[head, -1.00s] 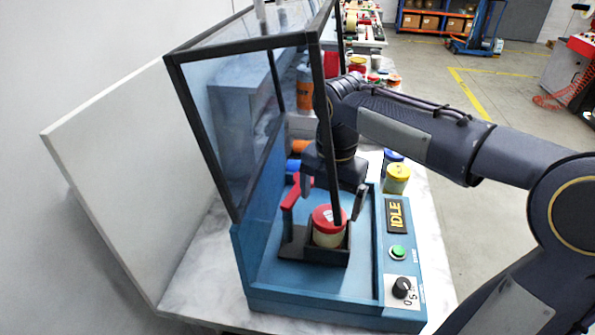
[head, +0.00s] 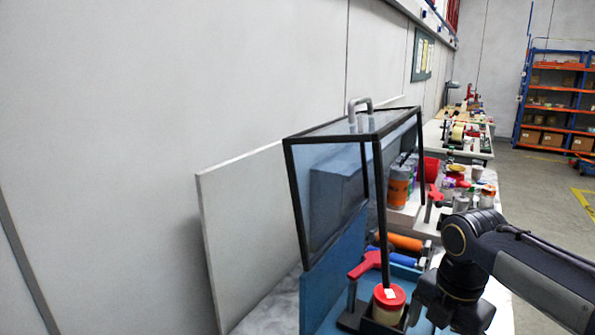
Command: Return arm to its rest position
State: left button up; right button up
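My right gripper (head: 428,318) is low in the head view, at the end of the dark arm from the right. It appears open and empty, just right of a jar with a red lid (head: 389,298); its lower part is cut off by the picture's edge. The jar stands upright in a dark holder (head: 352,316) on the blue machine (head: 333,273). A red-handled lever (head: 364,264) stands beside the jar. A clear guard with a black frame (head: 340,133) and grey handle is raised above the machine. My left gripper is not in view.
A white panel (head: 245,240) leans behind the machine on the left. An orange roller (head: 399,241) and a blue roller (head: 396,257) lie behind the jar. Benches with jars and tools run back along the wall. Grey floor (head: 535,200) is free at the right.

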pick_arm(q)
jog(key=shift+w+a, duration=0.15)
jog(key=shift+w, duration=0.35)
pick_arm(e)
jog(key=s+a+f+m+t+y, duration=0.2)
jog(key=s+m, duration=0.5)
jog(key=m, duration=0.6)
jog(key=s+a+f+m+t+y, duration=0.1)
jog(key=s+f+m+t, duration=0.2)
jog(key=m, duration=1)
jog(key=s+f, duration=0.2)
jog(key=s, duration=0.3)
jog(key=shift+s+a+f+y, duration=0.15)
jog(key=shift+a+f+y, duration=0.1)
jog(key=shift+a+y, duration=0.15)
